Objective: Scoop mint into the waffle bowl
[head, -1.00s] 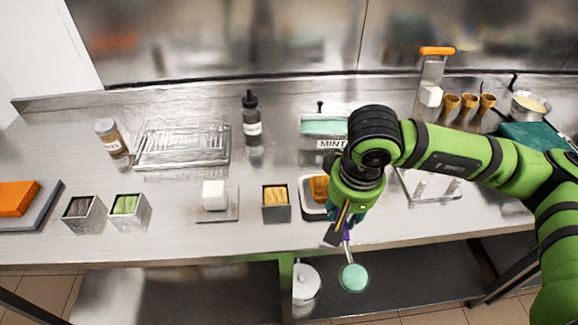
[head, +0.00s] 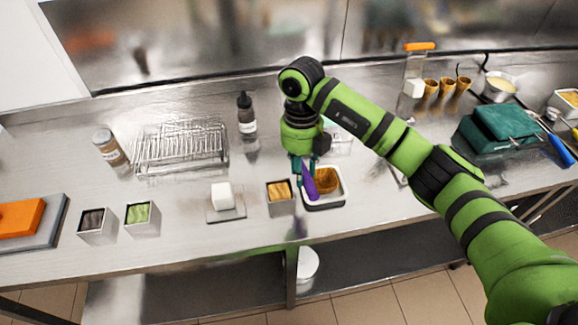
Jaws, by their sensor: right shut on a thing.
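My right gripper (head: 304,174) is shut on a scoop with a purple handle (head: 310,183). It is at the left side of a white-rimmed tray (head: 333,206), with the handle over the tray's left edge. The brown waffle bowl (head: 327,180) sits in this tray, partly behind the handle. The scoop's head cannot be made out, so I cannot tell whether mint is in it or in the bowl. My left gripper is not in view.
Left of the tray stand a tin of orange pieces (head: 281,197), a white block on a small board (head: 222,197) and two more tins (head: 143,217). Behind are a wire rack (head: 180,148) and a dark bottle (head: 247,117). A green case (head: 497,132) stands right.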

